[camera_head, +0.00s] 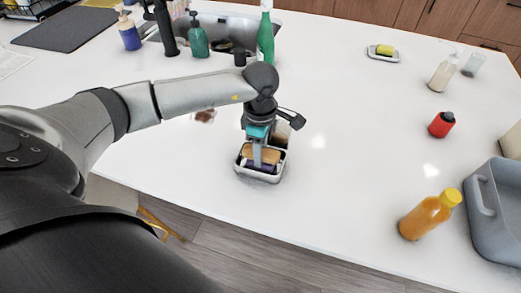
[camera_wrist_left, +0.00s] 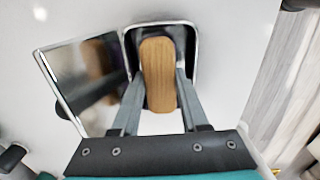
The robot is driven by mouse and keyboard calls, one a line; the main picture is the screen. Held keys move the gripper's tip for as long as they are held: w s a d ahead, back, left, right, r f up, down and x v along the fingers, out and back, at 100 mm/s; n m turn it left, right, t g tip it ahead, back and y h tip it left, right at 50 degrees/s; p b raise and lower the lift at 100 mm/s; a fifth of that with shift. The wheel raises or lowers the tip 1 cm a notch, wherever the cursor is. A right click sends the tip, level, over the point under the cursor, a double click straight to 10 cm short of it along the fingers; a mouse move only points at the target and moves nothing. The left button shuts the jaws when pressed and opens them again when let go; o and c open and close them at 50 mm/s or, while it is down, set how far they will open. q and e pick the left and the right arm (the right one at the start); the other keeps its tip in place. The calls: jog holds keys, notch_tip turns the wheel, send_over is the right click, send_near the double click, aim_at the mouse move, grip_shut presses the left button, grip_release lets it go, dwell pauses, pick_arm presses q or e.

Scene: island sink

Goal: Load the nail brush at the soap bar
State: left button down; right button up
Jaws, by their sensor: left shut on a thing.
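The nail brush (camera_head: 268,155) has a wooden back and sits at the open metal tin (camera_head: 241,172) near the counter's front edge. My left gripper (camera_head: 257,154) points down over the tin, its fingers shut on the brush. In the left wrist view the brush (camera_wrist_left: 158,70) lies between the two fingers, over the tin's dark interior (camera_wrist_left: 185,40). I cannot tell whether it touches the tin's floor. A yellow block, which looks like the soap bar (camera_head: 385,49), lies on a pale dish (camera_head: 374,57) at the back right. My right gripper is out of view.
The tin's mirror-like lid (camera_wrist_left: 85,80) stands open beside it. A red bottle (camera_head: 441,124), an orange bottle (camera_head: 428,215) and a grey tub (camera_head: 495,215) are at the right. Several bottles and a sink (camera_head: 225,30) are at the back. The counter's middle is clear.

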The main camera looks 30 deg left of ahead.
pick_arm(q)
jog(key=shift+s, duration=0.1)
dwell(0.3)
jog(key=shift+r+p, duration=2.4)
jog(key=shift+r, duration=1.1)
